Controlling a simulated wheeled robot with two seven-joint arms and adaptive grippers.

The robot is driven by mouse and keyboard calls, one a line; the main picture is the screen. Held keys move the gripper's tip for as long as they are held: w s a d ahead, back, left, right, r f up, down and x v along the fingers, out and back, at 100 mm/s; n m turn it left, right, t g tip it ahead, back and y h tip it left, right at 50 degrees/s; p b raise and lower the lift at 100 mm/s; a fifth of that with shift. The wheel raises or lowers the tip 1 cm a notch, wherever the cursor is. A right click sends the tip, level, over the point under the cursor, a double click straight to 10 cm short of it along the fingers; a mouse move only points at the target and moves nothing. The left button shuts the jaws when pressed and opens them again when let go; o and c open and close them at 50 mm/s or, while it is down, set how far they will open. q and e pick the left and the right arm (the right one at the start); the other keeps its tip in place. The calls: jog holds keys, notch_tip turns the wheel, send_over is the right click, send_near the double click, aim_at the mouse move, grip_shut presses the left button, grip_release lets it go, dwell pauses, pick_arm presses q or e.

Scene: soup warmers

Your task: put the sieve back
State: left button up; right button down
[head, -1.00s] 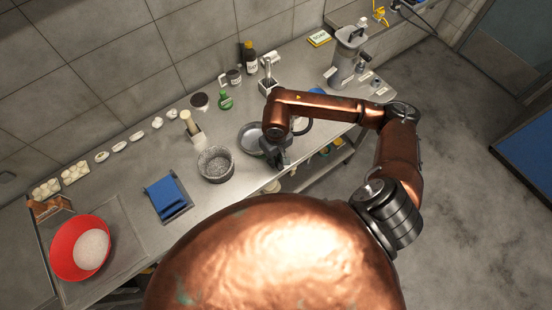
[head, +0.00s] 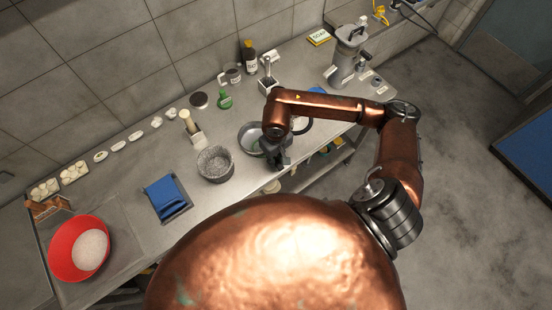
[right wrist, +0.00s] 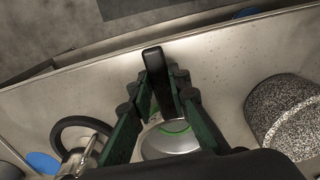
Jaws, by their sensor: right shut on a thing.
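My right gripper (head: 277,158) is at the front of the counter, beside a round metal vessel (head: 250,136) with something green inside. In the right wrist view its green fingers (right wrist: 165,85) are shut around a black handle (right wrist: 154,62). Round metal with a green band (right wrist: 170,142) shows between and below the fingers. The handle seems to belong to this metal piece, but the fingers hide the join. I cannot tell clearly whether the held thing is the sieve or a pan. My left gripper is not in view.
A grey speckled pot (head: 215,164) stands left of the gripper. A black loop handle (right wrist: 78,132) is close on the other side. A blue cloth (head: 165,195) and a red bowl (head: 72,248) are further left. Bottles and small jars line the wall.

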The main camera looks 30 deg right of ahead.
jog(key=c, duration=1.7)
grip_release()
jog(key=shift+c, duration=0.2)
notch_tip(320, 180, up, 12)
